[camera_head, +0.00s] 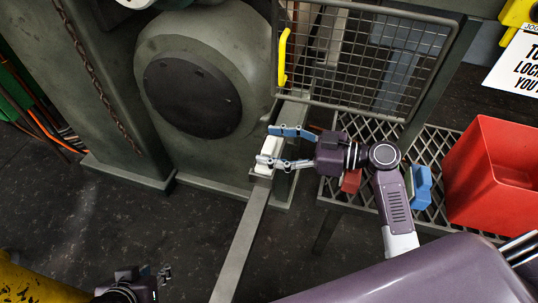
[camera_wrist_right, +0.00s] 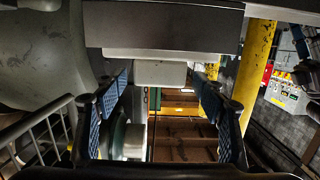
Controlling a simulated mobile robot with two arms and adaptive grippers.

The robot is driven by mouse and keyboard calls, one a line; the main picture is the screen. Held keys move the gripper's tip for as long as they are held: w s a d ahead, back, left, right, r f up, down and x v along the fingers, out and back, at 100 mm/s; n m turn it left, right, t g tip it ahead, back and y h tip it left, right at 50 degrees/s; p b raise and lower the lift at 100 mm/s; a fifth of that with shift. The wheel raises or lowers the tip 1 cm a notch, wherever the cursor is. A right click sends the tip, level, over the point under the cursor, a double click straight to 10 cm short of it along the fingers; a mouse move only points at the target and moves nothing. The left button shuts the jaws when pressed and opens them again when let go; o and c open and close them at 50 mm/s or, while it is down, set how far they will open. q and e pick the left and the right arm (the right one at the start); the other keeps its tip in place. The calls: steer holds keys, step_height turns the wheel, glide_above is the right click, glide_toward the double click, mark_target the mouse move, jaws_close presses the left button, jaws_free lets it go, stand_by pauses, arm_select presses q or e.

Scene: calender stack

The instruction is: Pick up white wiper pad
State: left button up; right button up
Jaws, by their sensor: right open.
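The white wiper pad (camera_head: 269,151) is a pale block on a narrow grey ledge beside the machine in the head view. My right gripper (camera_head: 281,147) is open, with one finger on each side of the pad. In the right wrist view the pad (camera_wrist_right: 160,73) shows as a pale block under a dark grey bar, ahead of the open right gripper (camera_wrist_right: 160,98). I cannot tell whether either finger touches it. My left gripper (camera_head: 165,279) is low at the left of the head view, away from the pad; its opening is unclear.
A wire mesh guard (camera_head: 395,52) with a yellow handle (camera_head: 283,58) hangs above my right gripper. A mesh shelf (camera_head: 447,142) holds a red bin (camera_head: 492,180), a blue item (camera_head: 421,187) and a small red item (camera_head: 350,181). A grey rail (camera_head: 240,245) runs along the floor.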

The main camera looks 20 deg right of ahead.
steer(key=shift+w+a+f, duration=0.15)
steer(key=shift+w+a, duration=0.15)
steer(key=shift+a, duration=0.15)
steer(key=c, duration=1.2)
steer(key=shift+c, duration=1.1)
steer(key=shift+r, duration=0.2)
